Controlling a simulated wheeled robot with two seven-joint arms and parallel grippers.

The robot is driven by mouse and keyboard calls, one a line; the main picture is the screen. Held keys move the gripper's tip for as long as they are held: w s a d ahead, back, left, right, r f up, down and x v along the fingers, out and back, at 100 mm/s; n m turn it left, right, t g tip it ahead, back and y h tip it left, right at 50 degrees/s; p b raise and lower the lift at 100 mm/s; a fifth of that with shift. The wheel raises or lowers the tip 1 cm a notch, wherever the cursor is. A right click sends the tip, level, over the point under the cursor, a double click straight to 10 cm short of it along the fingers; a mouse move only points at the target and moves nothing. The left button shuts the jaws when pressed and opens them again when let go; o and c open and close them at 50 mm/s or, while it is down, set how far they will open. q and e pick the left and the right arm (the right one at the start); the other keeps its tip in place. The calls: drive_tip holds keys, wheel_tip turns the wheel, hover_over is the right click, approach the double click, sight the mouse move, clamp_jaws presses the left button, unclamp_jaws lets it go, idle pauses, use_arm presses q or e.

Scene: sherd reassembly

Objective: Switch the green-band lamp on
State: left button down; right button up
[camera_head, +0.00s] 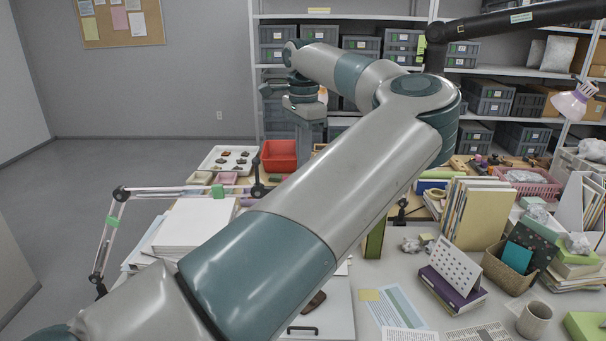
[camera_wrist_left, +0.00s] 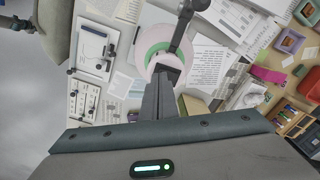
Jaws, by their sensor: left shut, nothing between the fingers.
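The green-band lamp (camera_head: 113,222) stands at the left in the head view, with green bands on its jointed silver arm; my left arm hides the end of its arm. In the left wrist view a round pale-pink and white lamp head with a green ring (camera_wrist_left: 153,42) lies just beyond my fingers, with a dark jointed arm over it. My left gripper (camera_wrist_left: 166,80) is shut and empty, its tips overlapping the head's lower edge in the picture. I cannot tell whether they touch it. No switch can be made out clearly. My right gripper is out of view.
A lamp with a lavender band (camera_head: 572,103) stands at the right. A dark boom (camera_head: 510,20) crosses the upper right. Upright folders (camera_head: 478,212), a wicker basket (camera_head: 508,273) and a mug (camera_head: 534,319) crowd the right. A red bin (camera_head: 279,155) stands behind; stacked papers (camera_head: 190,226) lie left.

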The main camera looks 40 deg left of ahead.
use_arm(q)
drive_tip(key=shift+f+b, duration=0.35)
drive_tip(key=shift+f, duration=0.25)
drive_tip(key=shift+r, duration=0.1)
idle(0.3)
drive_tip(key=shift+r+p, duration=2.1)
drive_tip(key=shift+r, duration=1.35)
drive_tip(key=shift+f, duration=0.1)
